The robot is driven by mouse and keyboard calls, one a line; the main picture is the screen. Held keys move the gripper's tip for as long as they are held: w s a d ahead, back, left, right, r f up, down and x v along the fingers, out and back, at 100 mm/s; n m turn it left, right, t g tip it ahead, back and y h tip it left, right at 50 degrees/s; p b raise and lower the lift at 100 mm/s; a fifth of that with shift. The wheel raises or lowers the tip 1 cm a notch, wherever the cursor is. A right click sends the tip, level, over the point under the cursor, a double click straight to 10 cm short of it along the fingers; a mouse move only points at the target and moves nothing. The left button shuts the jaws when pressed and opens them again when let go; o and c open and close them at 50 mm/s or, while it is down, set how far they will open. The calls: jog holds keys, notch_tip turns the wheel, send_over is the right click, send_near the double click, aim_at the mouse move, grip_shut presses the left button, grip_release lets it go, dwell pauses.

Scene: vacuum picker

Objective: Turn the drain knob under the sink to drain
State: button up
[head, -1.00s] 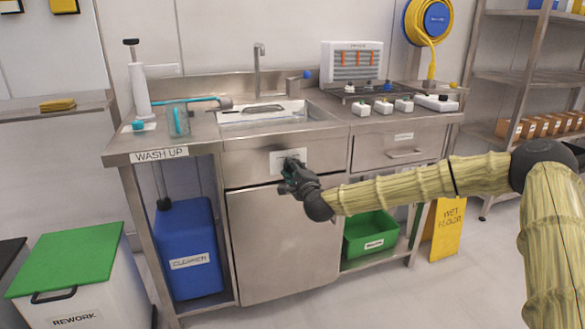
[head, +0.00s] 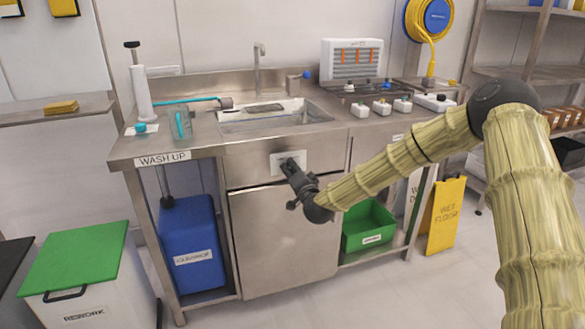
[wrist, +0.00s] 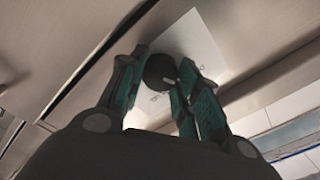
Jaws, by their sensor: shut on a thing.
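The drain knob (wrist: 160,72) is a dark round knob with a small pale mark. It stands on a white label plate (wrist: 205,45) on the steel panel below the sink (head: 265,120). The plate also shows in the head view (head: 277,160). My gripper (head: 290,166) is at this plate and hides the knob there. In the wrist view its teal-padded fingers (wrist: 157,80) are on either side of the knob, shut on it. The words on the plate are too small to read.
A steel cupboard door (head: 285,240) is below my gripper. A blue cleaner container (head: 190,240) stands left, a green bin (head: 368,228) right. A yellow wet-floor sign (head: 442,217) stands by the unit's right leg. A green-lidded rework bin (head: 75,260) is at the lower left.

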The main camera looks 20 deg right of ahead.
jog(key=shift+n+p, duration=0.35)
jog(key=shift+n, duration=0.75)
jog(key=shift+f, duration=0.1)
jog(key=o, duration=1)
jog(key=s, duration=1.2)
jog(key=shift+d, duration=0.15)
